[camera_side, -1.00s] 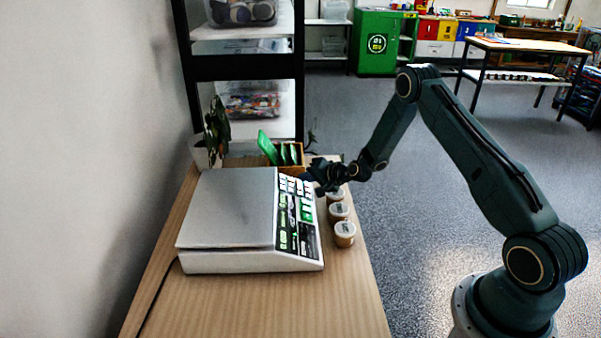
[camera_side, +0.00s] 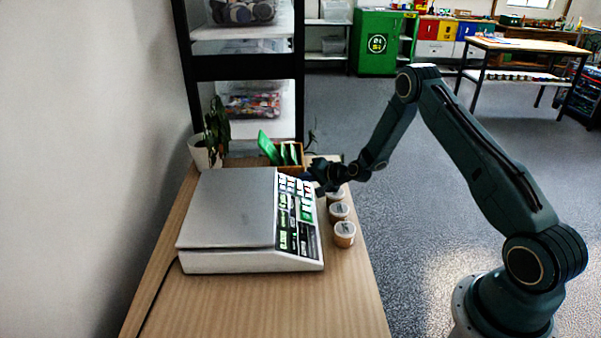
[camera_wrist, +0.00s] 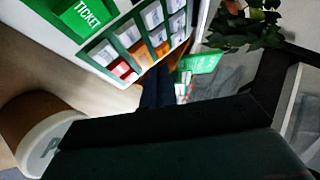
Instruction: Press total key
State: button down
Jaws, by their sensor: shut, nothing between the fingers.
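The scale (camera_side: 235,210) stands on the wooden bench with a flat grey plate and a sloping key panel (camera_side: 297,222) on its right side. In the wrist view the panel shows a large green TICKET key (camera_wrist: 86,16) and a block of white keys (camera_wrist: 152,16), orange keys (camera_wrist: 140,54) and red keys (camera_wrist: 122,70). I cannot read which key is the total key. My gripper (camera_side: 308,181) is shut and empty at the far end of the panel, close to the keys. In the wrist view its dark fingers (camera_wrist: 156,88) lie beside the orange keys; contact cannot be told.
Several lidded jars (camera_side: 344,234) stand along the bench's right edge, close to the panel. A wooden box with green packets (camera_side: 268,148) and a potted plant (camera_side: 215,130) are behind the scale. The bench front (camera_side: 260,305) is clear.

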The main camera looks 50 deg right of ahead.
jog(key=shift+w+a+f, duration=0.15)
jog(key=shift+f, duration=0.25)
jog(key=shift+w+a+f, duration=0.1)
jog(key=shift+f, duration=0.25)
dwell(1.6)
jog(key=shift+r, duration=0.2)
jog(key=shift+s+d+r, duration=0.25)
jog(key=shift+r, duration=0.3)
jog(key=shift+r, duration=0.15)
jog(key=shift+s+d+r, duration=0.25)
jog(key=shift+r, duration=0.45)
jog(key=shift+s+d+r, duration=0.2)
jog(key=shift+r, duration=0.55)
jog(key=shift+s+d+r, duration=0.25)
jog(key=shift+r, duration=0.45)
jog(key=shift+r, duration=0.1)
